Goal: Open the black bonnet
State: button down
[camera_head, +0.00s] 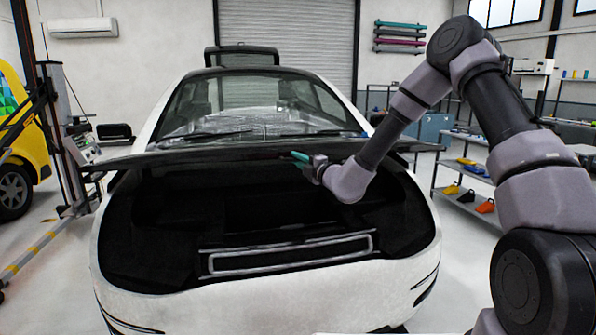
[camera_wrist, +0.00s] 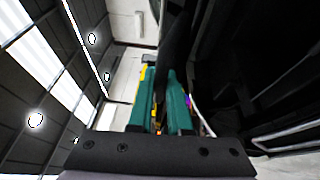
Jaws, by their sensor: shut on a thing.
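The black bonnet (camera_head: 225,153) of the white car is raised and shows nearly edge-on as a thin dark panel across the front. Below it the dark front compartment (camera_head: 170,215) is exposed. My gripper (camera_head: 299,157), with teal fingers, is at the bonnet's edge, a little right of its middle. In the wrist view my gripper (camera_wrist: 163,100) has its teal fingers closed around a dark edge of the bonnet (camera_wrist: 172,50). The exact contact between the fingers and the edge is partly hidden.
The white car body (camera_head: 270,300) stands in front of me. A yellow vehicle (camera_head: 20,140) and a dark lift post (camera_head: 48,130) are at the left. A shelf unit with coloured items (camera_head: 465,180) stands at the right. Grey floor (camera_head: 55,280) is clear at the lower left.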

jog(key=c, duration=0.8)
grip_release()
jog(key=shift+c, duration=0.2)
